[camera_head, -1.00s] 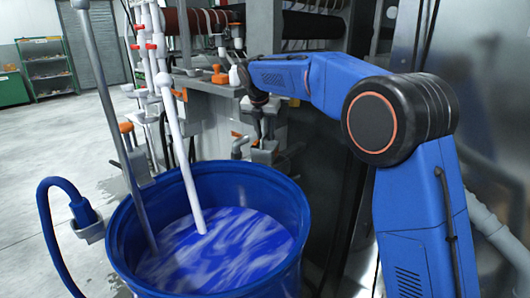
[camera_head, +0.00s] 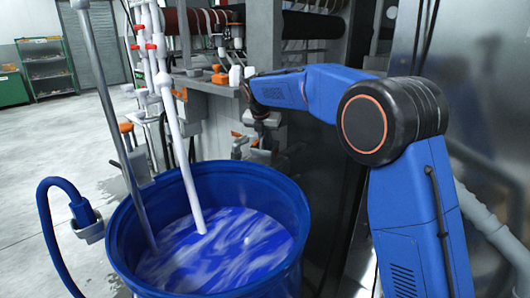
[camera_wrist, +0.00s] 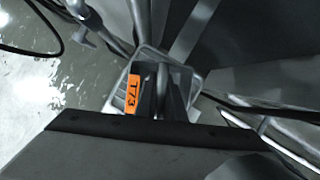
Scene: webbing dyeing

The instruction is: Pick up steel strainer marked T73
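In the wrist view, an orange label reading T73 (camera_wrist: 132,92) sits beside a grey, open-topped metal holder or strainer (camera_wrist: 190,74). Its full shape is hidden by my gripper and the dark edge below it. My gripper (camera_wrist: 163,92) is seen end-on over this piece, and its finger gap is not clear. In the head view, my gripper (camera_head: 262,128) points down beside the machine, above small grey fittings behind the blue drum. The strainer cannot be told apart from those fittings there.
A large blue drum (camera_head: 120,232) of blue liquid stands in front, with a white pipe (camera_head: 186,165) and a grey rod (camera_head: 112,120) in it. Machine panels stand close at the right. Wet floor (camera_head: 60,140) is open at the left.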

